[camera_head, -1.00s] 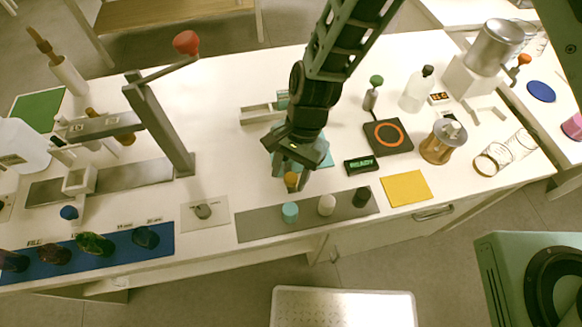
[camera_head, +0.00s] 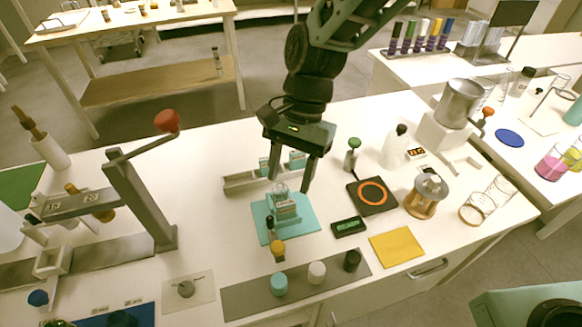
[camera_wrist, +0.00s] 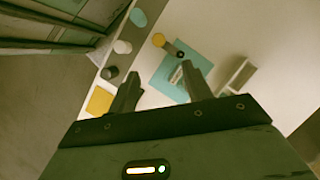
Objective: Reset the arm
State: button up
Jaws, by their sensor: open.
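My gripper (camera_head: 289,172) is open and empty, raised above the white table, fingers pointing down. In the wrist view its two fingers (camera_wrist: 165,90) are spread with nothing between them. Below it a small clear bottle (camera_head: 283,203) stands on a teal mat (camera_head: 306,224). A dark item with an amber end (camera_head: 277,249) lies at the mat's front edge. The teal mat also shows beyond the fingers in the wrist view (camera_wrist: 163,80).
A grey strip (camera_head: 250,301) holds teal, white and black caps. A black pad with an orange ring (camera_head: 388,207), a yellow square (camera_head: 397,246) and a brown-and-metal device (camera_head: 427,194) stand to the right. A lever press (camera_head: 140,195) with a red knob rises at left.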

jog(key=shift+w+d+r, duration=0.1)
jog(key=shift+r, duration=0.2)
jog(key=s+d+r+n+t+h, duration=0.1)
jog(key=s+d+r+n+t, duration=0.3)
jog(key=s+d+n, duration=0.9)
notch_tip(320, 180, up, 3)
jog(key=shift+s+d+f+n+h, duration=0.1)
jog(key=shift+s+d+n+h, duration=0.15)
jog(key=shift+s, duration=0.75)
